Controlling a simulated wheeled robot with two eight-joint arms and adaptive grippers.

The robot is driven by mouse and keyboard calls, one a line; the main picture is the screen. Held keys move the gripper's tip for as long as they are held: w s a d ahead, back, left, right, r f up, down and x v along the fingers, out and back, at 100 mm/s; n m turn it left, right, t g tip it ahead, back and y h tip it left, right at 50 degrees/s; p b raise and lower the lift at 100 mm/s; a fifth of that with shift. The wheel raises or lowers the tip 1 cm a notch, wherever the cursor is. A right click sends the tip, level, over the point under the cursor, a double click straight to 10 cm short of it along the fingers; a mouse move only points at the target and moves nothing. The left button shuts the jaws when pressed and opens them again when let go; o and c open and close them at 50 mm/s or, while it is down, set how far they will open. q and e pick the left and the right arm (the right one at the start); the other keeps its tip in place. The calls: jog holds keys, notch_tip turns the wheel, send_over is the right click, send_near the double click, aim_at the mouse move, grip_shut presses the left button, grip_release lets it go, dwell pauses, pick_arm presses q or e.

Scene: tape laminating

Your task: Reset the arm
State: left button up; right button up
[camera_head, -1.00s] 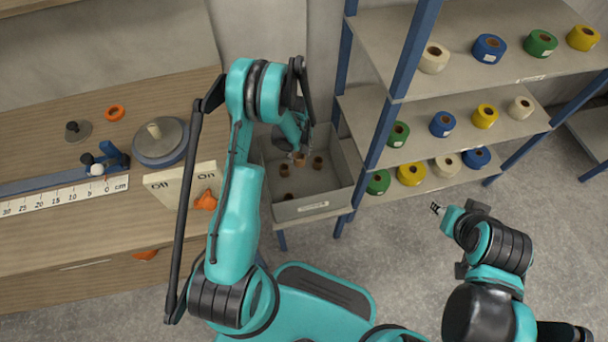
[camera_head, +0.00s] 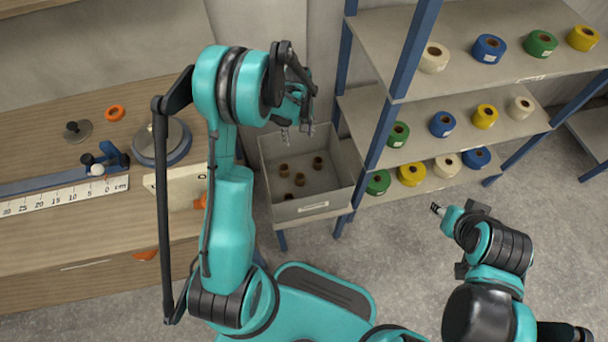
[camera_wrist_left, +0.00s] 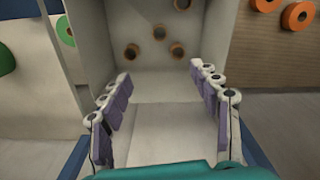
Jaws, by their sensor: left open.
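My left arm (camera_head: 233,220) reaches up from the bottom of the head view. Its gripper (camera_head: 297,132) is over the back left edge of a grey bin (camera_head: 340,190), with its fingers apart and nothing between them. In the left wrist view the open fingers (camera_wrist_left: 165,85) frame the bin, with several brown cores (camera_wrist_left: 131,52) on its floor beyond the fingertips. My right gripper (camera_head: 437,208) is small in the head view, over the floor at the lower right; I cannot tell if its jaws are open.
A wooden workbench (camera_head: 40,245) at left carries a ruler (camera_head: 60,197), a round device (camera_head: 165,140) and an orange ring (camera_head: 115,112). Shelves (camera_head: 455,85) with coloured tape rolls stand right of the bin. The floor between the bin and right arm is clear.

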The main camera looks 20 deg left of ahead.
pick_arm(q)
jog(key=shift+r, duration=0.45)
jog(key=s+d+r+m+t, duration=0.2)
jog(key=s+r, duration=0.2)
jog(key=r, duration=0.4)
jog(key=s+d+r+m+t, duration=0.1)
jog(key=s+d+r+m, duration=0.2)
jog(key=r, duration=0.5)
jog(key=s+d+r+m+t, duration=0.2)
jog(key=s, duration=0.4)
jog(key=s+d+r+m+t, duration=0.2)
jog(key=s, duration=0.5)
jog(key=shift+m, duration=0.3)
jog(key=shift+r, duration=0.1)
jog(key=shift+c, duration=0.4)
